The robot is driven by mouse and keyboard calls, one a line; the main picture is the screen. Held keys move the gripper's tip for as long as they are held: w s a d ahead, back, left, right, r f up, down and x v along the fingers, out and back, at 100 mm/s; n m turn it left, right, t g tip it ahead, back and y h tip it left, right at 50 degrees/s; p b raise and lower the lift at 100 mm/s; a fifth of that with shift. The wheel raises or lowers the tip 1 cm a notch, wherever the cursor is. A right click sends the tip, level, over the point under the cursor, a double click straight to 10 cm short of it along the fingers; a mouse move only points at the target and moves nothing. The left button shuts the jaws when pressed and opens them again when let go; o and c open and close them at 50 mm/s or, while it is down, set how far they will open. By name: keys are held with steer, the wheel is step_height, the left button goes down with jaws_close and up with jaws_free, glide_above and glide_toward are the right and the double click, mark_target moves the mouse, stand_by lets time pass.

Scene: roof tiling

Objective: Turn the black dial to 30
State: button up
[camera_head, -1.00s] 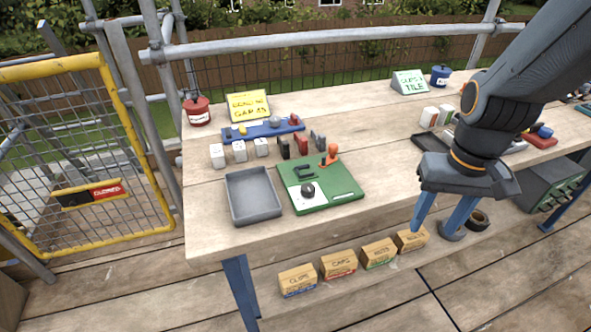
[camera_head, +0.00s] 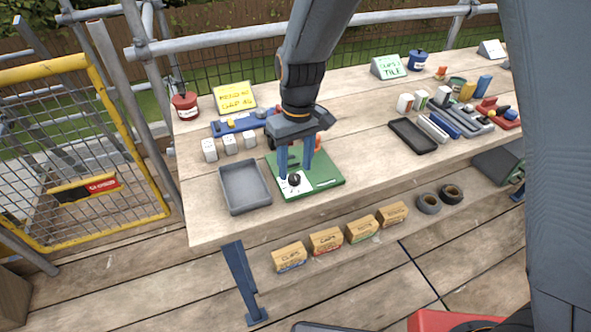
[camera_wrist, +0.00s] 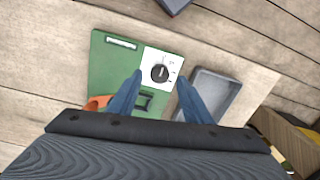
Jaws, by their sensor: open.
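The black dial (camera_head: 294,180) sits on a white scale plate on the green board (camera_head: 325,182), near the board's front left corner. In the wrist view the dial (camera_wrist: 160,73) shows a pale pointer line, with small marks around it that are too small to read surely. My gripper (camera_head: 296,172) is over the board with its blue fingers pointing down. In the wrist view the fingers (camera_wrist: 158,88) are apart, one on each side of the dial's line, with nothing between them. I cannot tell whether they touch the board. An orange handle (camera_wrist: 97,103) is partly hidden by my gripper.
A grey tray (camera_head: 224,190) stands just left of the board. White blocks (camera_head: 229,146) and a blue rack (camera_head: 228,127) are behind it. A black tray (camera_head: 412,140) lies to the right. Bare table lies between the board and the black tray.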

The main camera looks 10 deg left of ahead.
mark_target(295, 177)
steer(key=shift+f, duration=1.5)
steer(key=c, duration=1.1)
steer(key=shift+o, duration=0.2)
steer(key=shift+m+p, duration=0.3)
steer(key=shift+p, duration=0.1)
steer(key=m+p, duration=0.1)
steer(key=m, duration=0.2)
steer(key=shift+r+p, duration=0.1)
steer(key=shift+p, duration=0.2)
steer(key=shift+m+p, duration=0.75)
steer(key=shift+m, duration=1.35)
